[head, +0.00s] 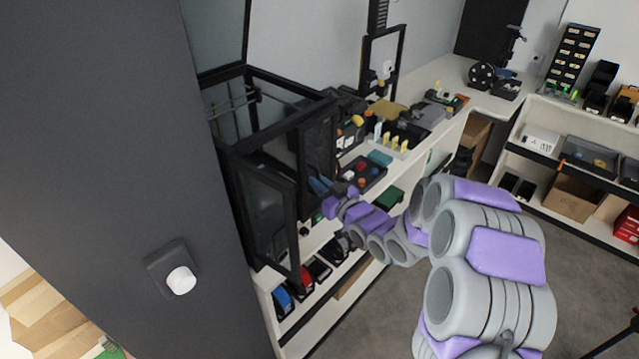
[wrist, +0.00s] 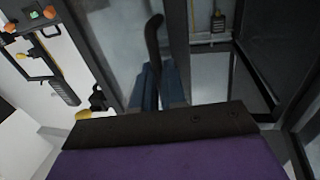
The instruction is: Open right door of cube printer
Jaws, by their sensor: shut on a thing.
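The cube printer (head: 262,75) is a black-framed enclosure with clear panels on the white counter, left of centre in the head view. Its left door (head: 265,205) stands swung out toward me. Its right door (head: 318,140) stands at an angle to the front, with its lower edge by my gripper (head: 322,188). In the wrist view, my gripper's blue fingers (wrist: 160,85) are closed around a dark curved handle (wrist: 153,40) beside a door frame bar (wrist: 177,45).
A dark grey panel (head: 110,100) fills the left of the head view. Trays and small parts (head: 362,172) crowd the counter right of the printer. Spools (head: 283,300) sit on the shelf below.

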